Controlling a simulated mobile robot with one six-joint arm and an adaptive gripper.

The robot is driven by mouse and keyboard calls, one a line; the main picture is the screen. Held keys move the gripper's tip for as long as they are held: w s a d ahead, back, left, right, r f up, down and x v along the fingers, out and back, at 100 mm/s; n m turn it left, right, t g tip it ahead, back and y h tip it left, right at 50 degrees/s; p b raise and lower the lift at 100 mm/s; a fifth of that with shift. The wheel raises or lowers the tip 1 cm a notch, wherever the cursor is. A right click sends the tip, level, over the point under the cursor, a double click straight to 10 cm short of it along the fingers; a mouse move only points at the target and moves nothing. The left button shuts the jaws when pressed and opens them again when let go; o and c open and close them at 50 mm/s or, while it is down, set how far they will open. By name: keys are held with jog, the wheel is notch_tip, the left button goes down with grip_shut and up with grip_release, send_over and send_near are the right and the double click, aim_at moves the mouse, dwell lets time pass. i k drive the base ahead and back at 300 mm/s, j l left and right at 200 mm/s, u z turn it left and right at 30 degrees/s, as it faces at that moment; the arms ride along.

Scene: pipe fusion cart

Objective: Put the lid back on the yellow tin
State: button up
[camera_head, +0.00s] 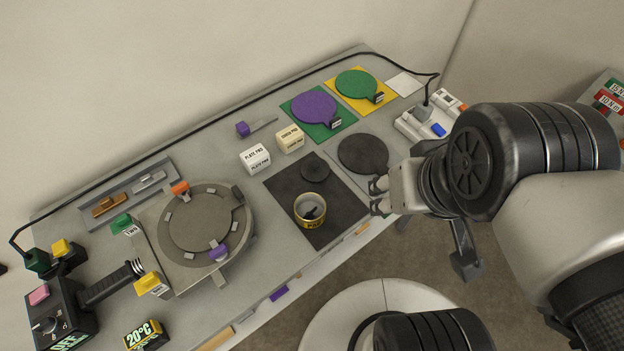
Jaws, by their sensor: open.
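The yellow tin (310,222) stands upright and uncovered on a dark mat (285,187), with a dark object visible inside it. A small dark disc with a raised middle (315,168), which looks like the lid, lies flat on the same mat just behind the tin. My gripper (377,196) is open and empty, to the right of the tin and apart from it. Its fingertips point left, towards the mat's right edge. My height above the bench is hard to tell.
A larger dark round plate (363,154) lies just behind my gripper. Purple (314,107) and green (356,83) discs lie farther back. Two pale pad boxes (256,158) stand behind the mat. A round fixture (200,222) is on the left. A power strip (427,124) lies at right.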

aim_at(315, 170)
jog(key=i+l, duration=0.1)
jog(key=i+l+u, duration=0.25)
jog(key=u, duration=0.2)
jog(key=i+l+u, duration=0.2)
jog(key=l+u, duration=0.2)
jog(key=u, duration=0.8)
